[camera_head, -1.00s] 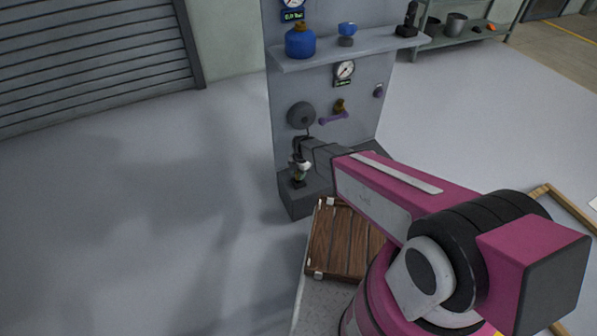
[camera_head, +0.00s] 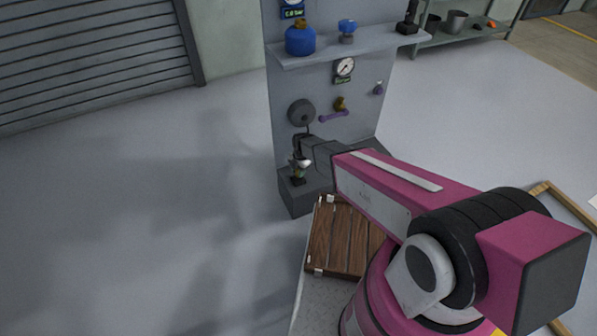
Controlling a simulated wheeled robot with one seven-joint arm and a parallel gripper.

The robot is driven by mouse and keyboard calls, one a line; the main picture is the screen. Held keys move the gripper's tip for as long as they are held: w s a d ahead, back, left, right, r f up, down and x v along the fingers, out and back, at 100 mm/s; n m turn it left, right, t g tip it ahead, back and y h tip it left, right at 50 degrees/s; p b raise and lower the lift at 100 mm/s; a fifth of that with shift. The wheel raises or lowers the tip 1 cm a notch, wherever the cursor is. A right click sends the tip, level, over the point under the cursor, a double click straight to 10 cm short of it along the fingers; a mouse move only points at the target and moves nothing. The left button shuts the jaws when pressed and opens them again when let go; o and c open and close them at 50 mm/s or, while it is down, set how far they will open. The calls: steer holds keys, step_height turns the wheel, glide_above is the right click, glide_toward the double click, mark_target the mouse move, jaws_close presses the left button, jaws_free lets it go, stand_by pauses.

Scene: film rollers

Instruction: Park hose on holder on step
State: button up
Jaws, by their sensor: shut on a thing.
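My gripper (camera_head: 299,150) is at the end of my pink arm, in front of the grey panel's lower left and above its step (camera_head: 297,204). It is shut on the hose end (camera_head: 301,163), a small whitish piece just under the fingers. The dark hose (camera_head: 308,128) runs up from there to a round grey reel (camera_head: 302,112) on the panel. The small dark holder (camera_head: 298,182) stands on the step right below the hose end. Whether the hose end touches the holder is too small to tell. My forearm hides the step's right part.
The panel's shelf (camera_head: 345,49) carries a blue jar (camera_head: 300,39), a blue valve (camera_head: 347,31) and a black item. Below are a gauge (camera_head: 344,67) and a purple lever (camera_head: 334,116). A wooden crate (camera_head: 342,240) is near my base. The floor at left is clear.

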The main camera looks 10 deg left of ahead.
steer(key=shift+f, duration=0.6)
stand_by(0.3)
steer(key=o, duration=1.1)
steer(key=r, duration=0.7)
steer(key=w+r, duration=0.1)
steer(key=r, duration=0.2)
steer(key=shift+d+r, duration=0.35)
steer(key=shift+r, duration=0.05)
steer(key=s+d+r+m, duration=0.2)
steer(key=d+r+m, duration=0.4)
steer(key=d+m, duration=0.4)
steer(key=s+d+r+m, duration=0.3)
steer(key=d+r+m, duration=0.4)
steer(key=d, duration=0.7)
steer(key=s+d+r+m+t, duration=0.1)
steer(key=s+d+r+m, duration=0.2)
steer(key=d+m, duration=0.9)
step_height(320, 180, up, 4)
steer(key=shift+d+f+m+h, duration=0.1)
steer(key=shift+f+m+h, duration=0.05)
steer(key=shift+m+h, duration=0.2)
